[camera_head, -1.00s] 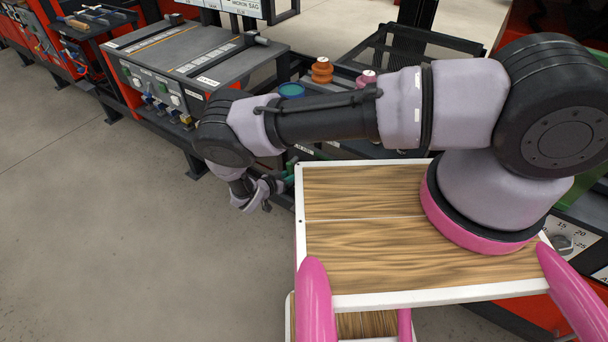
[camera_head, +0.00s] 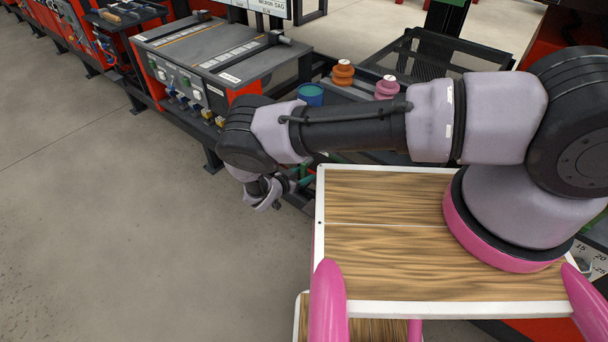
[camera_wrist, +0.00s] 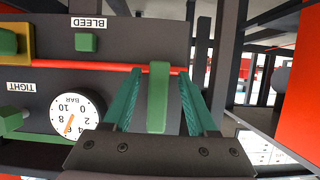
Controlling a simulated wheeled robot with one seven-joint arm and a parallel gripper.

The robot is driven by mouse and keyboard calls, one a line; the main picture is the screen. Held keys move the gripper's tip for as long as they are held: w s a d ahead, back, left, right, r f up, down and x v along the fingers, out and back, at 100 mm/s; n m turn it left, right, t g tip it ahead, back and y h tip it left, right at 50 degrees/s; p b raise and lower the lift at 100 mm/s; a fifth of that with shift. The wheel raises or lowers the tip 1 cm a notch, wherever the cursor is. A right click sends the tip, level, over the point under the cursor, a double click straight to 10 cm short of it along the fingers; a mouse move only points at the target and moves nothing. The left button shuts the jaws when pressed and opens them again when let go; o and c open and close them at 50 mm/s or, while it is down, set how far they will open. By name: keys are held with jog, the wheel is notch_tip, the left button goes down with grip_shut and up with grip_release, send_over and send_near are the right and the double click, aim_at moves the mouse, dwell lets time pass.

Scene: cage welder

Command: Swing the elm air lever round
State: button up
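A green lever (camera_wrist: 158,97) stands lengthwise in the middle of the wrist view, in front of a dark panel and across a red pipe. I take it to be the elm air lever. My gripper (camera_wrist: 160,103) is open, with one teal finger on each side of the lever. A gap shows between the lever and each finger. In the head view my gripper (camera_head: 268,194) hangs beside the left edge of my wooden deck. The lever cannot be made out clearly there.
A gauge marked BAR (camera_wrist: 77,115) sits left of the fingers. Labels BLEED (camera_wrist: 88,22) and TIGHT (camera_wrist: 20,87) appear upside down. Green blocks (camera_wrist: 87,42) stand on the panel. Dark frame posts (camera_wrist: 228,60) rise at right. A grey bench (camera_head: 215,55) stands behind; open floor (camera_head: 120,230) lies left.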

jog(key=v, duration=1)
jog(key=shift+s+a, duration=0.2)
jog(key=shift+s, duration=0.15)
